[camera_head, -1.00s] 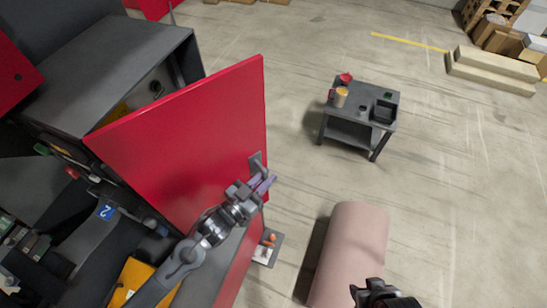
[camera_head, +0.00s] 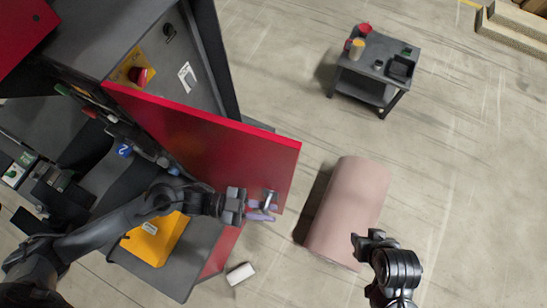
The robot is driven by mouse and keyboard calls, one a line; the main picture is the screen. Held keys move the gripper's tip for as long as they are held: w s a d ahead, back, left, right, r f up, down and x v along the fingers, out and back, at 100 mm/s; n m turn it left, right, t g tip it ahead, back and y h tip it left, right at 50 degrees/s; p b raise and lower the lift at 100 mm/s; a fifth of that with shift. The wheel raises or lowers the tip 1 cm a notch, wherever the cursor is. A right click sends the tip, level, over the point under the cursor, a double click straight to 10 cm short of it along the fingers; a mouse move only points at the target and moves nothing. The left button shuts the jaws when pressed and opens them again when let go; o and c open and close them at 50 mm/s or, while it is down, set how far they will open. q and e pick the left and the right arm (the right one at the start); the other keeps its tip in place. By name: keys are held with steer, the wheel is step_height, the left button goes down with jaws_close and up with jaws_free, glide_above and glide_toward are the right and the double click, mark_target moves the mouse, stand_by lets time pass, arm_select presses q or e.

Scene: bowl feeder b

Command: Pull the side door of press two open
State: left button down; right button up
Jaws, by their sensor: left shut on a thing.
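The red side door (camera_head: 225,148) of the machine stands swung out at the left of the head view, its free edge to the right. The number 2 is on a blue tag (camera_head: 124,150) on the machine beside it. My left gripper (camera_head: 264,207) is shut on the door's grey handle (camera_head: 269,199) near the free edge; the fingers partly hide the handle. The press housing (camera_head: 105,35) is behind the door, with its inside partly exposed. My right gripper (camera_head: 362,242) hangs at the lower right, away from the door; its finger gap is unclear.
A pink roll (camera_head: 347,210) lies on the floor just right of the door's free edge. A small dark cart (camera_head: 372,62) with cups and boxes stands at the upper right. A white object (camera_head: 240,273) lies below the door.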

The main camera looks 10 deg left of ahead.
arm_select(q)
steer(key=s+a+m+g, duration=0.2)
steer(key=s+g, duration=0.2)
steer(key=s, duration=0.1)
steer(key=shift+s+a+m+b, duration=0.2)
steer(key=shift+s+m+b, duration=0.15)
steer(key=shift+s+m, duration=0.05)
steer(key=c, duration=1.2)
jaws_free()
steer(key=shift+a, duration=0.1)
steer(key=shift+w+a+b, duration=0.25)
steer(key=shift+a+b, duration=0.15)
steer(key=shift+a, duration=1.35)
steer(key=shift+w+a+b, duration=0.25)
steer(key=shift+a+b, duration=0.15)
steer(key=shift+a, duration=1.4)
steer(key=shift+w+a+b, duration=0.25)
steer(key=shift+a+b, duration=0.15)
steer(key=shift+a, duration=1.35)
